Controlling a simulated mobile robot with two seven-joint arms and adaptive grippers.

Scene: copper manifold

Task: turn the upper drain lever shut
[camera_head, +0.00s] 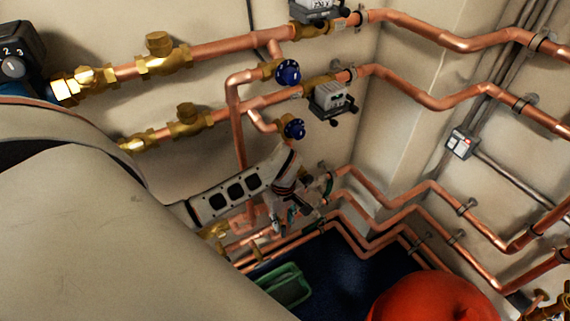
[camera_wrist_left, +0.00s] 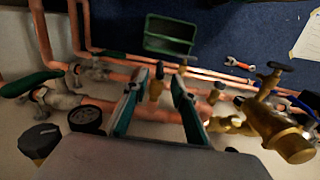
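My left gripper (camera_head: 285,205) is low by the wall pipes in the head view, its fingers partly lost among copper pipes. In the left wrist view its two teal-padded fingers (camera_wrist_left: 157,103) are apart. A small brass fitting with an upright tab (camera_wrist_left: 155,89) shows between them, with no clear contact. Another small brass fitting (camera_wrist_left: 215,93) stands just right of the fingers. I cannot tell which of these is the upper drain lever. A larger brass valve (camera_wrist_left: 275,118) with a dark handle is farther right. My right gripper is not in view.
A green-handled valve (camera_wrist_left: 30,84) sits left in the wrist view. A green crate (camera_head: 281,286) stands on the blue floor (camera_head: 335,262). A red rounded object (camera_head: 435,298) is at the bottom right. Copper pipes (camera_head: 350,225) run close around the gripper. Blue-knobbed valves (camera_head: 288,72) are above.

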